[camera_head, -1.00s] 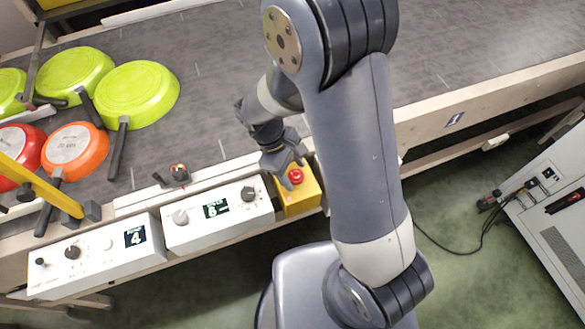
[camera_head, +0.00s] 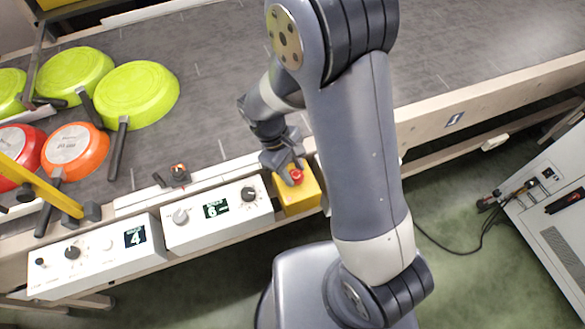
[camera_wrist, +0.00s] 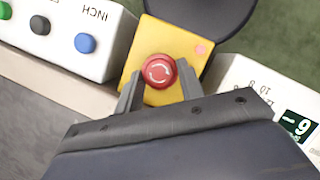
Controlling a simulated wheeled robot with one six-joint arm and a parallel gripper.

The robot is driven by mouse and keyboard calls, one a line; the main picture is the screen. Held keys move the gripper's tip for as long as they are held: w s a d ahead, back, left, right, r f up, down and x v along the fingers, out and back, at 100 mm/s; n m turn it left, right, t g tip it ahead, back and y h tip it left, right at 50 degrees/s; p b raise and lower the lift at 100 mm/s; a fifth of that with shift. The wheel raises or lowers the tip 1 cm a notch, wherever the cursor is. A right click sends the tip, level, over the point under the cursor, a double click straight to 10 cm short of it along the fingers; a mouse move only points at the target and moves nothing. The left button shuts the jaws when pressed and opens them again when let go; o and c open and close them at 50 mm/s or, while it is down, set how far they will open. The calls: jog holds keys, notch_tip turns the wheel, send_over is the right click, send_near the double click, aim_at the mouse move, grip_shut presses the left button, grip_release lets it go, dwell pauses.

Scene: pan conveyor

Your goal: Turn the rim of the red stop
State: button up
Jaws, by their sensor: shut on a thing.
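The red stop (camera_wrist: 158,71) is a round mushroom button with white curved arrows on its top. It sits on a yellow box (camera_wrist: 150,28) at the front edge of the conveyor; the box also shows in the head view (camera_head: 302,200). My gripper (camera_wrist: 157,83) has one finger on each side of the red rim and is shut on it. In the head view, my gripper (camera_head: 290,172) is over the box, and the red stop (camera_head: 297,176) shows partly beside a finger.
A white control box (camera_head: 240,211) with knobs and a display adjoins the yellow box on the left. In the wrist view a panel with colored buttons (camera_wrist: 62,35) is on the other side. Pans (camera_head: 137,95) lie upside down on the belt at the left.

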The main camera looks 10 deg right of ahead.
jog(key=m+g+y, duration=0.1)
jog(key=m, duration=0.3)
jog(key=shift+w+d, duration=0.1)
jog(key=shift+d, duration=0.05)
jog(key=shift+d+m+y, duration=0.1)
jog(key=shift+m+y, duration=0.8)
jog(key=shift+m, duration=1.2)
jog(key=shift+g, duration=0.4)
jog(key=o, duration=1)
jog(key=shift+w, duration=0.1)
jog(key=d+v, duration=0.1)
jog(key=v, duration=0.9)
jog(key=shift+a+r, duration=0.4)
jog(key=shift+a, duration=0.05)
jog(key=shift+f, duration=0.1)
